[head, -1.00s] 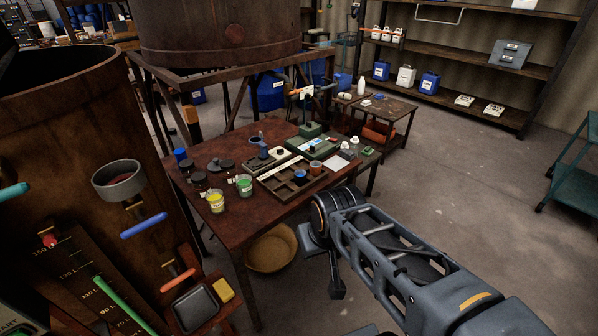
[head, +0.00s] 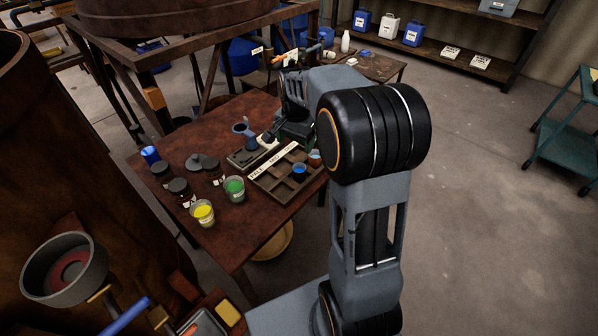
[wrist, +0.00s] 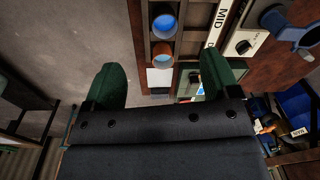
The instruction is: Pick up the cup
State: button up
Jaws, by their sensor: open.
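Two small cups sit in the dark compartment tray (head: 262,183) on the rusty table; I cannot tell which cup is meant. The copper cup appears in line with the gap, beyond the fingertips. In the head view my arm reaches over the table's right part and partly hides the gripper.
A yellow jar (head: 203,213) and a green jar (head: 234,188) stand left of the tray, near dark-lidded jars (head: 178,189) and a blue container (head: 150,156). A blue-handled tool (head: 243,131) stands behind. A grey round vessel (head: 66,270) is at lower left.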

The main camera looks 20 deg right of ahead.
jog(key=w+d+f+m, duration=0.2)
jog(key=w+f, duration=0.1)
send_over(299, 169)
jog(key=s, duration=0.2)
notch_tip(299, 169, down, 8)
jog(key=shift+g, duration=0.3)
jog(key=shift+w+a+f+p, duration=0.1)
jog(key=shift+f+p, duration=0.2)
jog(key=shift+f, duration=0.6)
jog(key=shift+s+a+f+p, duration=0.15)
jog(key=shift+f+p, duration=0.1)
jog(key=shift+f, duration=0.65)
jog(key=shift+w+a+f+p, duration=0.15)
jog(key=shift+f+p, duration=0.15)
jog(key=shift+f, duration=0.6)
jog(key=c, duration=1)
jog(key=shift+r, duration=0.1)
